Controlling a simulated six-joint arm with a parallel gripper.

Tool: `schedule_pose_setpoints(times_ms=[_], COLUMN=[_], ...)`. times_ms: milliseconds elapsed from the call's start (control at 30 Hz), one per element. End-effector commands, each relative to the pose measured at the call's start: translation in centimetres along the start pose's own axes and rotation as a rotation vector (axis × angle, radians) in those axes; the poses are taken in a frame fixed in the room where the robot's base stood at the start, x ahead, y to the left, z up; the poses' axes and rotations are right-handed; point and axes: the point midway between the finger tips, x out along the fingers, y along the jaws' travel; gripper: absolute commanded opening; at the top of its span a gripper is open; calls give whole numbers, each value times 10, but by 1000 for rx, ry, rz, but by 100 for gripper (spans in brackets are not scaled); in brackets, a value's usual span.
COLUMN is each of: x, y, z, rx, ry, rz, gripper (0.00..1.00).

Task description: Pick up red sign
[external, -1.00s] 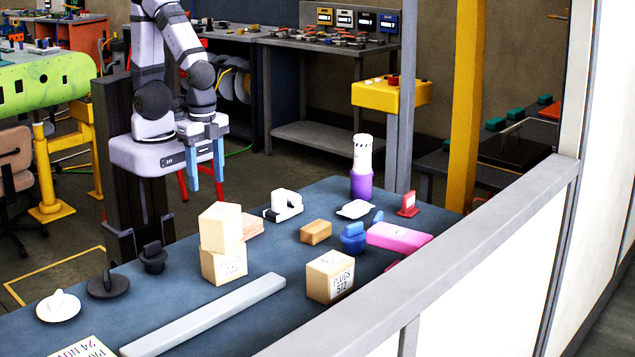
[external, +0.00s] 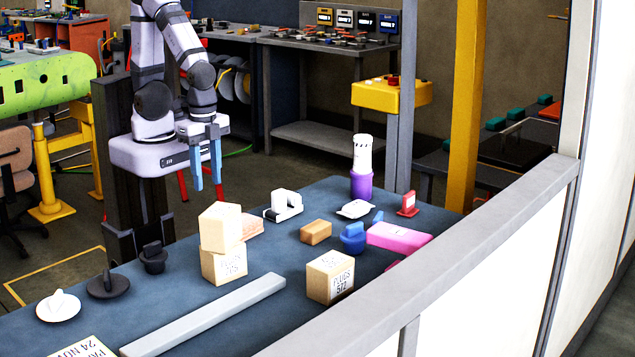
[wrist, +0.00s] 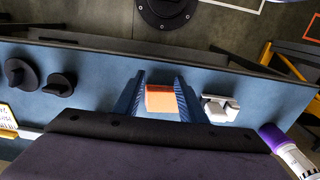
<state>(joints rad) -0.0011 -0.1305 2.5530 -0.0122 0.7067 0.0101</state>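The red sign (external: 407,204) stands upright on the blue-grey table at its far right side in the external view, behind the pink block. I do not see it in the wrist view. My gripper (external: 208,187) hangs above the table's far left edge, well to the left of the sign, with its blue fingers pointing down. In the wrist view my gripper (wrist: 160,82) has its fingers apart. An orange block (wrist: 162,99) shows between them in that view, apparently lying on the table below.
A purple-and-white cylinder (external: 362,170), a pink block (external: 398,237) and a blue knob piece (external: 353,238) are near the sign. Stacked boxes (external: 222,245), a white clamp-like part (external: 284,205) and a PLUGS box (external: 330,276) stand nearer.

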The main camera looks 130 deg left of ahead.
Motion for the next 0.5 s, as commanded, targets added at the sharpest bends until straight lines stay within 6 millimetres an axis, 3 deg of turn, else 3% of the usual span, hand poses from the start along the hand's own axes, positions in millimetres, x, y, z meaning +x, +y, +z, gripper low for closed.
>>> schedule_pose_setpoints(times_ms=[67, 167, 267, 367, 400, 500], x=[4, 10, 14, 13, 12, 6], y=[4, 10, 15, 5, -4, -43], z=[-15, -52, -113, -188, -220, -289], rx=[-12, -38, -88, -169, -209, -329], ry=[34, 124, 272, 465, 548, 745], rz=[18, 59, 104, 124, 119, 67], gripper=[37, 37, 37, 37, 37, 37])
